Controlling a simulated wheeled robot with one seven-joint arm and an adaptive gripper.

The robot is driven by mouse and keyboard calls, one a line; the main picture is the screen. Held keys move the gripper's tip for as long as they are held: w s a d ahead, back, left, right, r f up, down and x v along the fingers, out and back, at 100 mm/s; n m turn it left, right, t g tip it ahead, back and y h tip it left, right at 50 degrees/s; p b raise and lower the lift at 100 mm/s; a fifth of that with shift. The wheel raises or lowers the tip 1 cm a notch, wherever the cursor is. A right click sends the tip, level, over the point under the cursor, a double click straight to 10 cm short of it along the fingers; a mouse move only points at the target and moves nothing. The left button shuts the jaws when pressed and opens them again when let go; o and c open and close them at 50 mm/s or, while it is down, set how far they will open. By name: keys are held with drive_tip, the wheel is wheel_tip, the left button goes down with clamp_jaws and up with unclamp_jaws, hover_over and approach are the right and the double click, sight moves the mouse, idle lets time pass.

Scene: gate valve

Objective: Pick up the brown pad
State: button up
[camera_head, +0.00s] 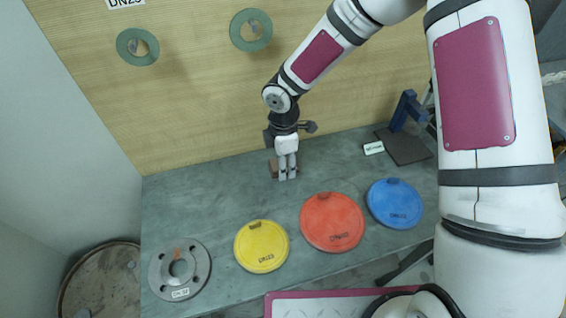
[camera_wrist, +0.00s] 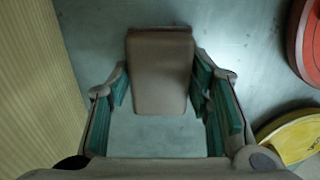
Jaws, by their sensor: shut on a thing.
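The brown pad (camera_head: 273,168) is a small block near the back edge of the grey-green worktop in the head view, partly hidden by my fingers. In the wrist view the brown pad (camera_wrist: 160,72) stretches away from me between the two fingers. My gripper (camera_head: 283,174) points down at it, with one finger on each side. In the wrist view my gripper (camera_wrist: 161,88) is shut on the pad, its green finger linings flanking it. I cannot tell whether the pad rests on the worktop or hangs just above it.
Yellow (camera_head: 262,246), red (camera_head: 332,222) and blue (camera_head: 394,203) discs lie in front and to the right. A grey flange (camera_head: 180,269) lies at front left. A dark stand (camera_head: 404,146) is at back right. The wooden wall (camera_head: 200,100) rises close behind.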

wheel_tip(320, 180, up, 6)
drive_tip(key=shift+r+b, duration=0.1)
drive_tip(key=shift+b, duration=0.5)
drive_tip(key=shift+s+d+r, duration=0.2)
drive_tip(key=shift+s+r, duration=0.15)
drive_tip(key=shift+s, duration=0.25)
drive_tip(key=s+d, duration=0.1)
drive_tip(key=s, duration=0.4)
drive_tip(key=s+d, duration=0.2)
drive_tip(key=s, duration=0.3)
drive_tip(key=s+d, duration=0.1)
drive_tip(key=s, duration=0.5)
drive_tip(key=shift+d+p, duration=0.25)
drive_tip(key=shift+p, duration=0.05)
drive_tip(key=shift+s+d+r+p, duration=0.1)
drive_tip(key=shift+s+d+p, duration=0.05)
drive_tip(key=shift+s+p, duration=0.45)
drive_tip(key=shift+s+d+p, duration=0.15)
drive_tip(key=shift+s+p, duration=0.25)
